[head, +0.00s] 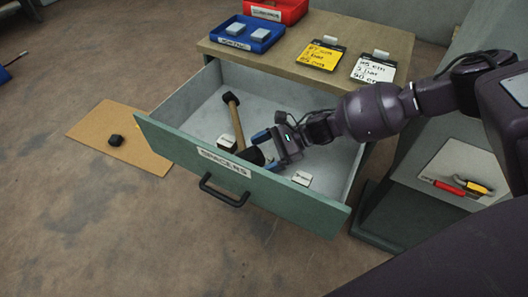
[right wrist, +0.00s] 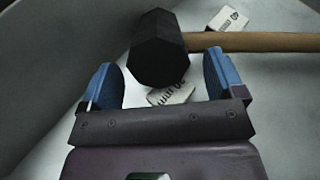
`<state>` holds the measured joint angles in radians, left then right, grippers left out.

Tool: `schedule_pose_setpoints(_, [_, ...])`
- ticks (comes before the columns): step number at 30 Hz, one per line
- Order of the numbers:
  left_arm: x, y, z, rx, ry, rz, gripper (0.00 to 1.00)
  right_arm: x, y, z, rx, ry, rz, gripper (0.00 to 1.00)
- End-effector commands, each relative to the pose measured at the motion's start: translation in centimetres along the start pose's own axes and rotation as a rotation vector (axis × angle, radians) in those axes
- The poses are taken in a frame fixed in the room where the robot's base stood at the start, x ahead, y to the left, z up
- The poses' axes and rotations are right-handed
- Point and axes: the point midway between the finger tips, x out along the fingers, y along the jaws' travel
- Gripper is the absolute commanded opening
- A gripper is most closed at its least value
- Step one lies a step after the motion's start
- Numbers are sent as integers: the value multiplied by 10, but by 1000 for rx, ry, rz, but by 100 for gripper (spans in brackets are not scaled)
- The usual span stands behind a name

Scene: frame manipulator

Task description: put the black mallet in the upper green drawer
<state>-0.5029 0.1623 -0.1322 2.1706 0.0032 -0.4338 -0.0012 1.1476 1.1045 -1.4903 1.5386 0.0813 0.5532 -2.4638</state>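The green-fronted drawer (head: 165,143) stands pulled open, with a "SPACERS" label and a dark handle. The black mallet lies inside it on the pale floor; its black head (right wrist: 158,50) and wooden handle (right wrist: 260,42) show in the right wrist view. In the head view the handle (head: 236,122) runs away toward the back, ending in a dark tip. My right gripper (head: 265,150) is inside the drawer at the mallet head. Its blue fingers (right wrist: 160,80) are apart, with the near part of the head between them and visible gaps on both sides. My left gripper is not seen.
White labelled blocks (head: 302,178) lie in the drawer. The cabinet top (head: 215,47) holds a blue tray (head: 240,45), a red bin (head: 292,12), a yellow sign (head: 321,55) and a white sign (head: 373,70). A brown board (head: 135,155) with a black block (head: 115,140) lies on the floor at left.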

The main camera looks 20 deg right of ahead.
Motion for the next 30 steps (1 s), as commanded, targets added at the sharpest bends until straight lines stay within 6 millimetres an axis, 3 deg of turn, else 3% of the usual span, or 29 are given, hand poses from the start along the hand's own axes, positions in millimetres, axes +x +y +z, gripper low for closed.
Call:
schedule_pose_setpoints(8, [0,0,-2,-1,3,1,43,-1,-1,3,-1,1,0,88])
schedule_pose_setpoints(21, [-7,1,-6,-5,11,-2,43,-62,-1,3,0,1,-2,88])
schedule_pose_setpoints(30, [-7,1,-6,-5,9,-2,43,-76,0,2,0,-1,1,88])
